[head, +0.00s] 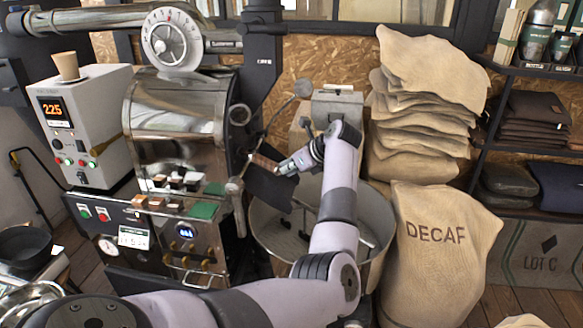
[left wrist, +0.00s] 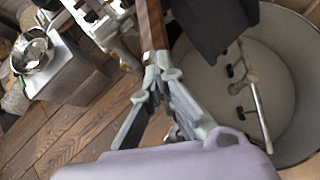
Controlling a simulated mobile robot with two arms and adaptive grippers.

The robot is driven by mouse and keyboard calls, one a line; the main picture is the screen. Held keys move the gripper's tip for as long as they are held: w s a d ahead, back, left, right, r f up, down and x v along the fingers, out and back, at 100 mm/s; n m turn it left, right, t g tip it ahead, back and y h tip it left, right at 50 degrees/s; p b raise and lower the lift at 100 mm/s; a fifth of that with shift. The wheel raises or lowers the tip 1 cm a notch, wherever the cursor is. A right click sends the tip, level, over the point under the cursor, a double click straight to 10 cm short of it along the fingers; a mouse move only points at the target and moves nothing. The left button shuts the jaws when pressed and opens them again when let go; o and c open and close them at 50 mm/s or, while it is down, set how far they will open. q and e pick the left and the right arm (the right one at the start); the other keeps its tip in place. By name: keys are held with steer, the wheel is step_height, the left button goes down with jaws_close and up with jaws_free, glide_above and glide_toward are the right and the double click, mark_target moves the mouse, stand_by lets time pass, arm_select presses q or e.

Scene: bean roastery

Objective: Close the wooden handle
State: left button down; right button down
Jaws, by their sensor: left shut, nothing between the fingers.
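The wooden handle (head: 263,162) is a brown bar at the front right of the roaster, beside a dark chute (head: 270,187) above the round cooling bin. It also shows in the left wrist view (left wrist: 152,28), running down from the top edge to the fingertips. My left gripper (head: 281,169) is at the handle's right end in the head view. Its fingers (left wrist: 160,74) are shut with nothing between them, right at the handle's near end. I cannot tell whether they touch it. My right gripper is in neither view.
The round metal cooling bin (head: 268,238), with a stirring arm inside, lies below the left gripper. The steel roaster (head: 172,125) stands on the left. A stack of sacks (head: 425,95) and a DECAF sack (head: 437,262) stand on the right, close to my left arm.

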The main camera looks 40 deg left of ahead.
mark_target(271, 161)
arm_select(q)
steer(key=a+b, duration=0.4)
steer(key=a, duration=0.2)
steer(key=shift+w+f, duration=0.1)
steer(key=shift+f, duration=0.05)
steer(key=shift+a, duration=0.1)
steer(key=shift+r, duration=0.25)
